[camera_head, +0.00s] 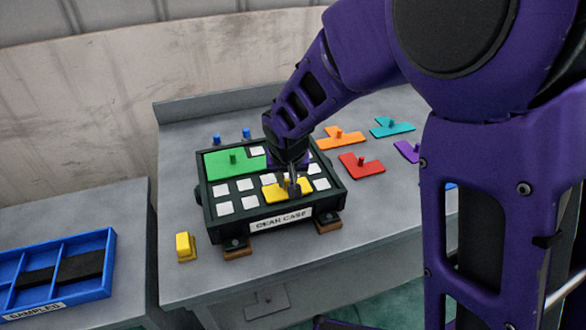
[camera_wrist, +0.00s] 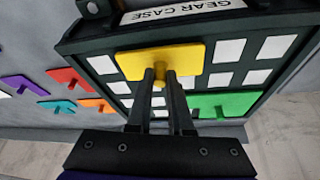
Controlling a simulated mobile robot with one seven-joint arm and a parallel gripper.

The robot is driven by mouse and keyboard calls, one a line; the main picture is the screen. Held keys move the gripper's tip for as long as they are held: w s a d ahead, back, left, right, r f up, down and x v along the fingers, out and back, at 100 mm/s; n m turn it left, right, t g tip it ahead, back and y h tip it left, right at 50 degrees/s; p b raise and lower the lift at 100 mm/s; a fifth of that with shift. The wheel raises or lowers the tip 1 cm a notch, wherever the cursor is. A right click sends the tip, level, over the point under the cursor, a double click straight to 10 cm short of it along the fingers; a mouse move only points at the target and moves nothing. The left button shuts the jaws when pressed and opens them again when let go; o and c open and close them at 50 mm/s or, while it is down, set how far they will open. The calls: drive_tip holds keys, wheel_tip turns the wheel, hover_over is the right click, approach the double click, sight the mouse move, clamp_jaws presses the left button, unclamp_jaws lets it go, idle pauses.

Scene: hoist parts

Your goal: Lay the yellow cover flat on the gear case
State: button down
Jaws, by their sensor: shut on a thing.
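The yellow cover (camera_head: 278,195) is over the front part of the gear case (camera_head: 215,212), inside its dark rim. It also shows in the wrist view (camera_wrist: 185,58), near the labelled side. My gripper (camera_head: 291,192) is shut on the cover's knob, seen in the wrist view (camera_wrist: 160,76). The cover looks about level; I cannot tell whether it rests on the floor of the case or hangs slightly above. A green cover (camera_head: 222,163) lies in the back left of the case. White squares (camera_head: 222,189) show on the uncovered floor.
Orange (camera_head: 343,136), red (camera_head: 361,166), teal (camera_head: 392,127) and purple (camera_head: 407,151) covers lie on the table to the right. A small yellow block (camera_head: 185,246) stands at the front left. A blue tray (camera_head: 103,262) sits on the left table.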

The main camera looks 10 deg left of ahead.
drive_tip(key=shift+f, duration=0.2)
drive_tip(key=shift+f, duration=0.15)
drive_tip(key=c, duration=0.8)
unclamp_jaws()
drive_tip(key=shift+r, duration=0.5)
drive_tip(key=p+v, duration=0.1)
drive_tip(key=v, duration=1)
drive_tip(key=shift+s+d+r, duration=0.1)
drive_tip(key=shift+s+r, duration=0.05)
drive_tip(key=shift+s, duration=0.15)
